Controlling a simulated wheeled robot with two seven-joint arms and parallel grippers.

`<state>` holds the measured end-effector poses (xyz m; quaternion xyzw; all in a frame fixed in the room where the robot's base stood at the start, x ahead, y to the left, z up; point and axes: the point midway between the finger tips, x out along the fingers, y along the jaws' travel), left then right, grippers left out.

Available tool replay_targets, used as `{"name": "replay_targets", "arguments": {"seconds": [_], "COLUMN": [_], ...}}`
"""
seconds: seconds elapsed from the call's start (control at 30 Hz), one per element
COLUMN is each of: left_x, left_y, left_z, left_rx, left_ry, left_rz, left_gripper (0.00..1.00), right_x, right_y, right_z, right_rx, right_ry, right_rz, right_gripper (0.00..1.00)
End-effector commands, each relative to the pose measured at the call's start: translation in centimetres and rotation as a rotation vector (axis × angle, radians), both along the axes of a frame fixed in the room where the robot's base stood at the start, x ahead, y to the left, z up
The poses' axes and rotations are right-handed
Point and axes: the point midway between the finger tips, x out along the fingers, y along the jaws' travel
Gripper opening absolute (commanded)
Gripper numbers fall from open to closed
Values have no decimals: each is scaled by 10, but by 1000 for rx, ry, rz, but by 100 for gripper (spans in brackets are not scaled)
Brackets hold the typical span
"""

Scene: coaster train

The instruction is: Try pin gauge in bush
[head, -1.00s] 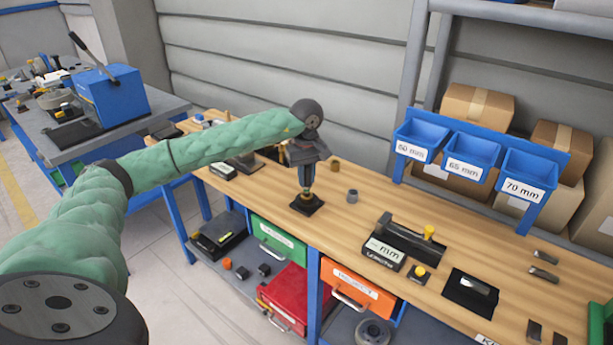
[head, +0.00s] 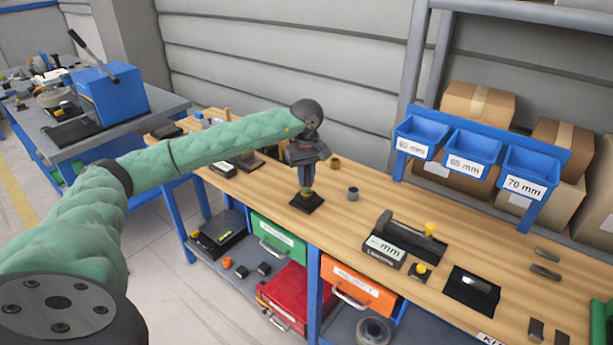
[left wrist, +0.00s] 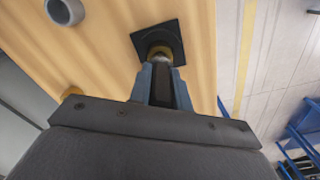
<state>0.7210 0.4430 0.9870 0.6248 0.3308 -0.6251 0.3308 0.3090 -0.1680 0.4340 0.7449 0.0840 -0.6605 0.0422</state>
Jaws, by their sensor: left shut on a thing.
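My left gripper (head: 306,187) points straight down over a black square base (head: 294,202) on the wooden bench. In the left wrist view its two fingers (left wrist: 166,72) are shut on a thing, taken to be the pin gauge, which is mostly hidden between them. A brass-coloured bush (left wrist: 160,50) shows on the black base, right at the fingertips. It cannot be told how far the gauge is inside the bush. My right gripper is in neither view.
A grey ring (head: 352,194) and a brass-coloured ring (head: 335,163) stand close by on the bench. A dark gauge with a "mm" label (head: 384,249) lies to the right. Blue bins (head: 470,157) stand at the back right. The bench front edge is near the base.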

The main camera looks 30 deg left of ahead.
Motion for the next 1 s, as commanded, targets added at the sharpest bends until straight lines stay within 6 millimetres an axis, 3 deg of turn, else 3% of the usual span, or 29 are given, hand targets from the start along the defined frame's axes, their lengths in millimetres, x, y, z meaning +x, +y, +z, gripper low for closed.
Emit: {"name": "replay_targets", "arguments": {"seconds": [1.0], "left_x": [0], "left_y": [0], "left_z": [-10], "left_rx": [0], "left_ry": [0], "left_rz": [0], "left_gripper": [0], "right_x": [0], "right_y": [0], "right_z": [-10], "right_rx": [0], "right_ry": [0], "right_rz": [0], "right_gripper": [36]}}
